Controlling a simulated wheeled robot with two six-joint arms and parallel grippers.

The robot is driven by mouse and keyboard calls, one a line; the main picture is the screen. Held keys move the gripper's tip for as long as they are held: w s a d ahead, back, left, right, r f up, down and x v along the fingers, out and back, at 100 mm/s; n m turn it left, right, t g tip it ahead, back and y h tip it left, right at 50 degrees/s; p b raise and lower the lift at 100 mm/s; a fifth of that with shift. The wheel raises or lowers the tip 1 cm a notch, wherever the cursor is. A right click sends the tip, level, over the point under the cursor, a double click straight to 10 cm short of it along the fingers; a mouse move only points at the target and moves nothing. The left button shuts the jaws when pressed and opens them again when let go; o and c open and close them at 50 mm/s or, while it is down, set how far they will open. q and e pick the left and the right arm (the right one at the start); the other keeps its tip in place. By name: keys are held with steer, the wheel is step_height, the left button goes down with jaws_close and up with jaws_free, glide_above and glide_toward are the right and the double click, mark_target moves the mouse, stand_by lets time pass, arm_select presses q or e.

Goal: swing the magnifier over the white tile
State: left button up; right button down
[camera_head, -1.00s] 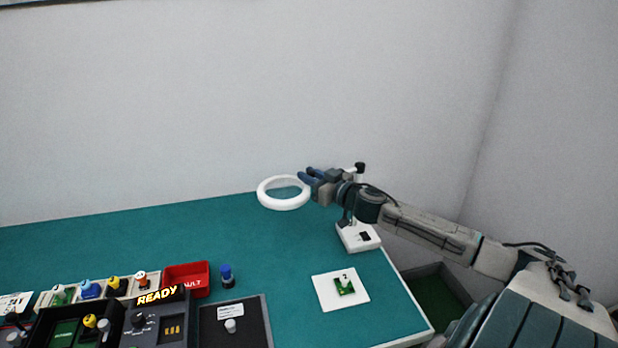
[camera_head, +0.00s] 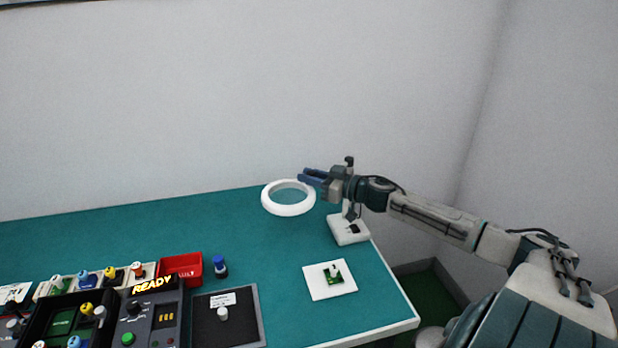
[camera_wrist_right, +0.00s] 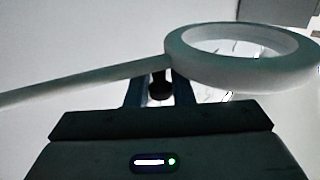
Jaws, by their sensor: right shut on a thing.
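The magnifier is a white ring (camera_head: 288,212) with a clear lens, over the back right part of the bench, on a post with a white base (camera_head: 349,231). My right gripper (camera_head: 306,177) is at the ring's right side. In the right wrist view the ring (camera_wrist_right: 190,73) and its thin arm (camera_wrist_right: 90,84) cross just beyond the fingers (camera_wrist_right: 160,90), which are shut on the magnifier; the exact contact is hard to see. The left gripper is not in view.
A red bin (camera_head: 181,268), a blue-capped bottle (camera_head: 220,267), a dark mat (camera_head: 243,327) and a black tester reading READY (camera_head: 153,313) stand left of the tile. Bench top between bottle and tile is clear. A wall is behind.

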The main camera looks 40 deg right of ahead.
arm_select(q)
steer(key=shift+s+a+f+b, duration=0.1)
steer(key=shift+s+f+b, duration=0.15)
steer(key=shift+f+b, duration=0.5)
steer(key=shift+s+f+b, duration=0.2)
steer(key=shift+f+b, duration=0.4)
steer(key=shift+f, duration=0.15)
arm_select(e)
steer(key=s+d+n+g+y, duration=0.2)
steer(key=s+n+g+y, duration=0.3)
steer(key=s+n+y, duration=0.1)
steer(key=shift+s+d+g+y, duration=0.3)
steer(key=shift+s+y, duration=0.6)
steer(key=shift+s, duration=0.2)
steer(key=c, duration=1.5)
jaws_free()
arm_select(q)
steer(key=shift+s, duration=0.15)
arm_select(e)
steer(key=shift+o, duration=1)
steer(key=shift+s+d, duration=0.1)
steer(key=shift+s, duration=0.1)
arm_select(q)
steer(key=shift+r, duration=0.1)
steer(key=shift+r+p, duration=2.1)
steer(key=shift+p, duration=0.1)
arm_select(e)
steer(key=v, duration=1.1)
